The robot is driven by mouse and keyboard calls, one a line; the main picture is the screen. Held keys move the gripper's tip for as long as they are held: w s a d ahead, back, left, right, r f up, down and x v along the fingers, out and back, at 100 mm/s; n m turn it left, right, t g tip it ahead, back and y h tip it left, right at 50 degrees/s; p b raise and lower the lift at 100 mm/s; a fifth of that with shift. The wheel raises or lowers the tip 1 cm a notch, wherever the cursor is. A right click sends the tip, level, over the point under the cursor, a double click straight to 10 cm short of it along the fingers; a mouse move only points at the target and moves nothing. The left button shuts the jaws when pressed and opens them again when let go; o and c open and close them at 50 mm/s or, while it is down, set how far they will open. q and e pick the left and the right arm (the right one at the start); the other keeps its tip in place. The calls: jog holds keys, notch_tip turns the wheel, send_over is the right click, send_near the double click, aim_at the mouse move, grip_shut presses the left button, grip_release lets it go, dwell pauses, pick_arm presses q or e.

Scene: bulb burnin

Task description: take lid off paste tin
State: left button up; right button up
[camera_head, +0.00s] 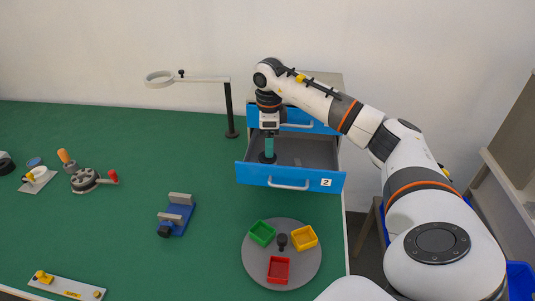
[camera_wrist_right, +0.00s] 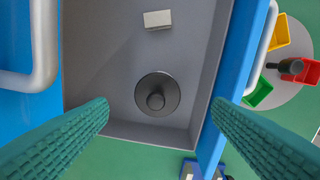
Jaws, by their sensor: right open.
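A dark round piece with a knob on top, which looks like the lidded paste tin (camera_wrist_right: 158,94), is in the open drawer. I cannot tell from above whether it is a whole tin or only a lid. In the head view its dark edge (camera_head: 262,158) shows below my right gripper (camera_head: 269,147). My right gripper, with teal ribbed fingers, points down into the drawer. In the right wrist view its fingers (camera_wrist_right: 160,112) are wide apart, on either side of the dark piece, with nothing between them. My left gripper is not in view.
The blue-fronted drawer (camera_head: 255,175) is pulled out, with a small pale block (camera_wrist_right: 157,19) inside. A grey round tray (camera_head: 258,276) with green, yellow and red bins stands in front. A ring on a post (camera_head: 229,110) is behind left. Fixtures stand on the green table's left.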

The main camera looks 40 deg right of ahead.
jog(key=f, duration=0.1)
jog(key=f+p, duration=0.1)
jog(key=f, duration=0.2)
jog(key=shift+w+f, duration=0.35)
jog(key=shift+f, duration=0.05)
jog(key=c, duration=1)
